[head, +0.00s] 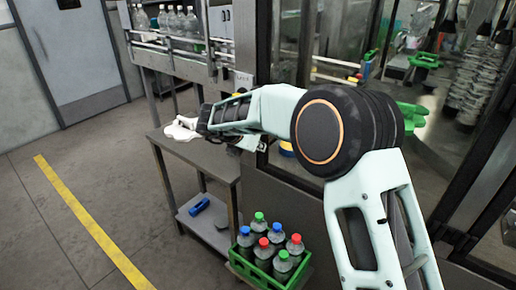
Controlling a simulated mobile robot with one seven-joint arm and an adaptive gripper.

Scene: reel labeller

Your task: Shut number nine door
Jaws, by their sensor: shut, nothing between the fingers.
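A machine with dark-framed glass panels (335,45) fills the centre and right of the head view. A dark door-like frame (480,150) slants across the right side, and the machine's inside shows beside it. I cannot make out a number nine, so I cannot tell which panel is that door. A small white label (243,82) is on the machine's left end, its print too small to read. My gripper (170,130) is shut and empty, over the small steel table left of the machine, apart from the panels. My arm hides part of the machine's front.
A green crate (240,273) of capped bottles stands low before the machine. The steel table (222,163) has a blue object (199,206) on its lower shelf. A conveyor (190,62) carries clear bottles. Floor around the yellow line (85,215) is clear.

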